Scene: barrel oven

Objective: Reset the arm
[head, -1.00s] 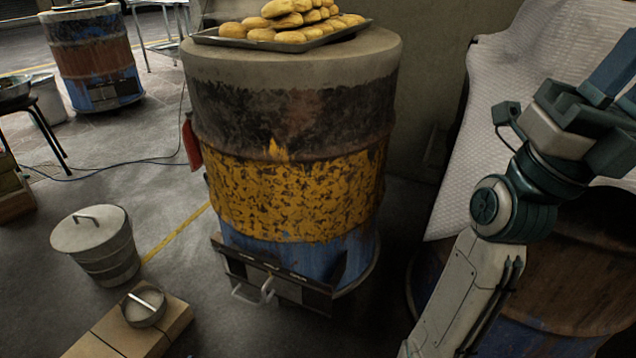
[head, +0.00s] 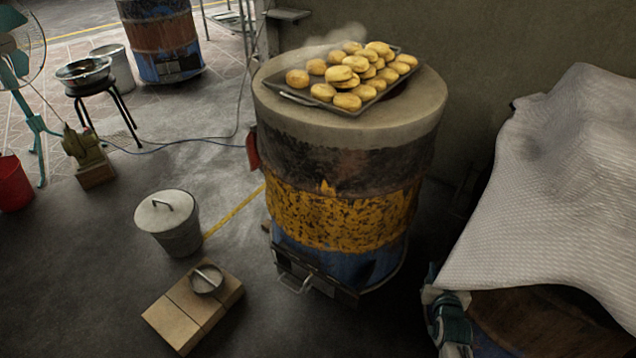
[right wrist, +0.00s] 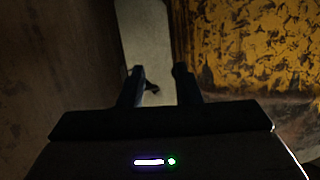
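My right arm (head: 452,318) is low at the bottom right in the head view, between the barrel oven (head: 345,215) and the cloth-covered barrel. I cannot make out its fingers there. In the right wrist view my right gripper (right wrist: 159,78) has its two dark fingers apart, with nothing visibly held between them. Pale floor shows between and beyond the fingers. The oven's yellow, flaked side (right wrist: 255,50) is at the upper right of that view. My left gripper is in neither view.
A tray (head: 290,96) of golden buns sits on the oven top. A white cloth (head: 555,190) covers the barrel at right. A lidded bucket (head: 178,240) and a wooden block (head: 175,325) with a small pan (head: 207,279) stand left of the oven.

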